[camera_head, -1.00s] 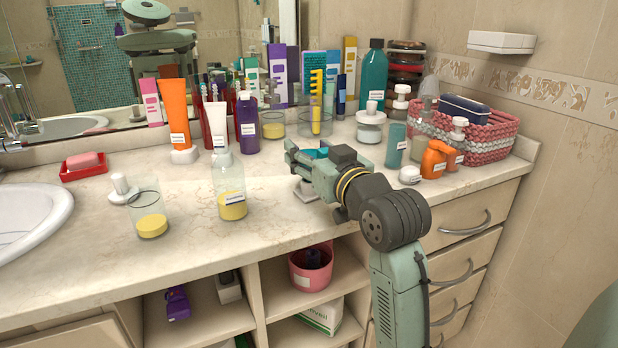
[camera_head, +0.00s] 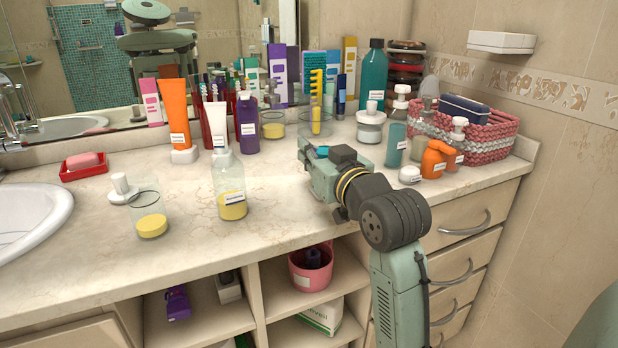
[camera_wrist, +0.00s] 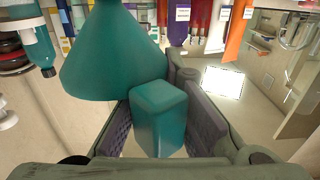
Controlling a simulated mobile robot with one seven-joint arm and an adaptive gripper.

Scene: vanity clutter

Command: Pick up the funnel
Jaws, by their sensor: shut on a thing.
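The teal funnel (camera_wrist: 115,52) fills the upper left of the wrist view as a wide cone. A teal block-like part (camera_wrist: 158,112), which looks like part of the funnel, sits between the finger pads. My gripper (camera_wrist: 160,120) is shut on it, with a pad on each side. In the head view my gripper (camera_head: 306,158) is over the middle of the counter, and only a small teal bit of the funnel (camera_head: 322,151) shows beside it. The rest is hidden by my gripper. I cannot tell whether the funnel touches the counter.
A teal cup (camera_head: 395,145), an orange bottle (camera_head: 434,160) and a woven basket (camera_head: 490,140) crowd the right. A glass with a yellow comb (camera_head: 316,105) stands behind.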

